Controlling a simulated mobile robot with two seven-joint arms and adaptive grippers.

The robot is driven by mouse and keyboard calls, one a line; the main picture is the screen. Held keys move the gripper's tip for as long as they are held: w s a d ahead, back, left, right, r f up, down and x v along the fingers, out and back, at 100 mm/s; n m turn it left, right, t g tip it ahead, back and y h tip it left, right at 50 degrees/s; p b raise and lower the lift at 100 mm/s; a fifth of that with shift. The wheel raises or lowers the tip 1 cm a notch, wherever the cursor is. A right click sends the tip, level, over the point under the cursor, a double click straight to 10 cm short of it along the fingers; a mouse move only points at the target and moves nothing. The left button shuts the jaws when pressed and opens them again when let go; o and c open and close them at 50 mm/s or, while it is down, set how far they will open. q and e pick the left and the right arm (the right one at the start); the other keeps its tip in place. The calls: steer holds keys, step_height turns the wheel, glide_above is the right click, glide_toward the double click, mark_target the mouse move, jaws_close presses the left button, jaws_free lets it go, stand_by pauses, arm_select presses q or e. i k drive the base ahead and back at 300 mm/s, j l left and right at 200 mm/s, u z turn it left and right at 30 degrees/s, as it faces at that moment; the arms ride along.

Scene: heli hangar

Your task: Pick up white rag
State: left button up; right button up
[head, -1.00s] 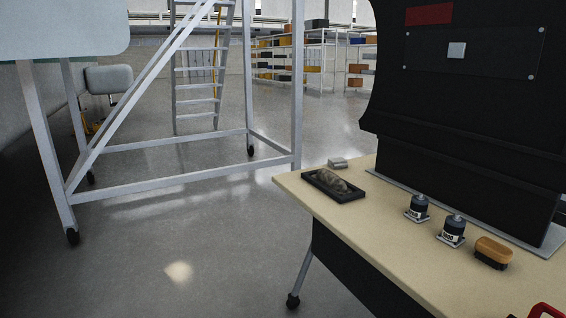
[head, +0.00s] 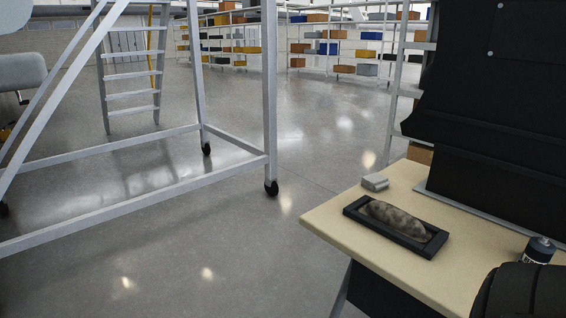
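A crumpled, mottled grey-white lump (head: 396,220), which looks like a rag, lies in a shallow black tray (head: 429,251). The tray is near the left corner of a beige-topped workbench (head: 375,265) in the head view. No plainly white cloth shows. Neither of my gripper's fingers is in view. A dark rounded part at the lower right corner looks like my arm and covers part of the bench.
A small grey block (head: 375,182) sits behind the tray. A dark bottle (head: 538,249) stands at the right. A tall black panel (head: 500,110) rises behind the bench. A wheeled metal frame (head: 271,120) stands left, with open floor (head: 250,255) between.

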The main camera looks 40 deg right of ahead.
mark_target(375, 182)
steer(key=i+j+z, duration=0.1)
steer(key=i+z, duration=0.2)
steer(key=i, duration=0.15)
steer(key=i+j+z, duration=0.15)
steer(key=i+z, duration=0.15)
steer(key=i+j+z, duration=0.35)
steer(key=i, duration=0.15)
steer(key=i+j+z, duration=0.65)
steer(key=z, duration=0.3)
steer(key=j, duration=0.1)
